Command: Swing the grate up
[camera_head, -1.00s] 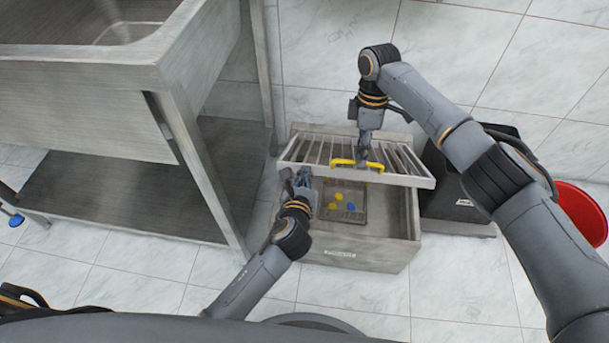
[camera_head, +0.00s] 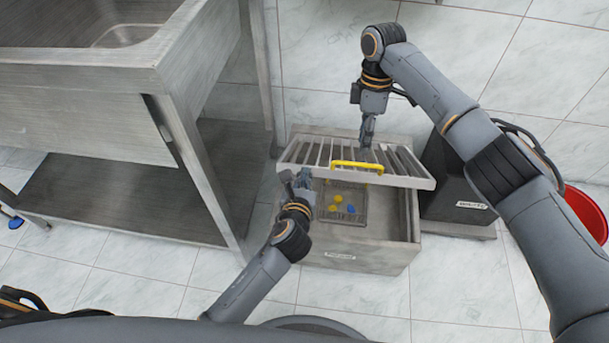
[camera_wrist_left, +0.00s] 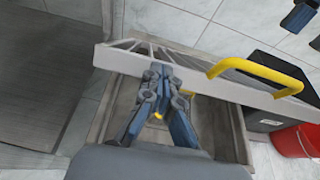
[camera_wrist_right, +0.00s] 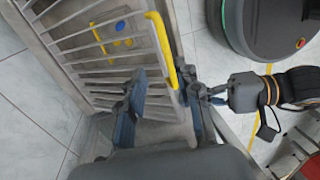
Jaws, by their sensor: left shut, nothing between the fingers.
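The slatted metal grate (camera_head: 310,152) sits raised and tilted over the open grey box (camera_head: 345,255). Its yellow handle (camera_head: 357,166) is on the front bar; it also shows in the left wrist view (camera_wrist_left: 255,72) and the right wrist view (camera_wrist_right: 160,45). My left gripper (camera_head: 297,178) is shut and empty at the front bar's left part. In the left wrist view its fingertips (camera_wrist_left: 160,70) overlap the bar; whether they touch it I cannot tell.
Yellow and blue caps (camera_head: 336,205) lie inside the box. A steel sink table (camera_head: 150,90) stands close on the left. A dark bin (camera_head: 455,190) and a red bucket (camera_head: 588,215) stand on the right. Tiled floor is clear in front.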

